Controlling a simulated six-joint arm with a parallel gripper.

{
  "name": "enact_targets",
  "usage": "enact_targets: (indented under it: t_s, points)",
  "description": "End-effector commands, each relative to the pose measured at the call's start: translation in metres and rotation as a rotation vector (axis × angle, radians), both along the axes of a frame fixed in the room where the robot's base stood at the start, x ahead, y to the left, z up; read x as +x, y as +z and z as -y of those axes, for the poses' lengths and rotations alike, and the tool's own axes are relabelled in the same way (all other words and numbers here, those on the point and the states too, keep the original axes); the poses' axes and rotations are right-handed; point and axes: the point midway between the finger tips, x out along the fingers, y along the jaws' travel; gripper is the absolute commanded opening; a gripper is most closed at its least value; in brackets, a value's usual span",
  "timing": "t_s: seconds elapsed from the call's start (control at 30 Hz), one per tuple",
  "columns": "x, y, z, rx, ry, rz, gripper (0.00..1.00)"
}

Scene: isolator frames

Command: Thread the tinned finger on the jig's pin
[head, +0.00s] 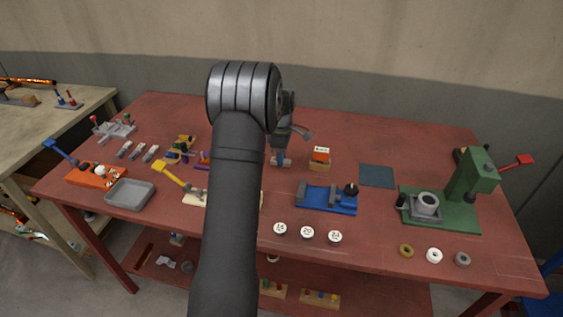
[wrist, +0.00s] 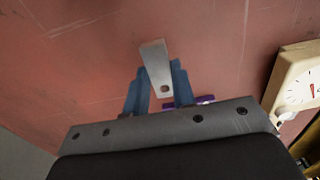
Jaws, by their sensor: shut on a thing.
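The tinned finger, a flat pale metal strip with a hole near one end (wrist: 154,58), is clamped between the two blue-grey jaws of my gripper (wrist: 159,80) in the wrist view. Its wide plain end sticks out past the jaws, and the hole lies between them. In the head view my gripper (head: 281,152) hangs over the middle of the red bench, partly hidden by my arm. I cannot tell for sure which fixture is the jig; a blue fixture (head: 318,202) with a dark round post stands to the right of the gripper. No pin shows clearly in the wrist view.
An orange-and-white block (head: 320,159) stands close right of the gripper. A dark square mat (head: 377,176) and a green press (head: 470,190) lie farther right. A grey tray (head: 130,195) is at left. A cream dial housing (wrist: 290,75) is at right in the wrist view.

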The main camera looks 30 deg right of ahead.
Motion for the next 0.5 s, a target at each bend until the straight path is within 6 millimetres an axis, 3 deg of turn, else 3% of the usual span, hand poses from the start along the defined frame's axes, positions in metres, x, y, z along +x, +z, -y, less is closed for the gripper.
enact_targets:
  t_s: [0.1, 0.5]
  points:
    - [-0.004, 0.023, 0.002, -0.003, -0.002, 0.003, 0.0]
    - [-0.087, 0.073, 0.031, -0.001, -0.003, 0.001, 0.0]
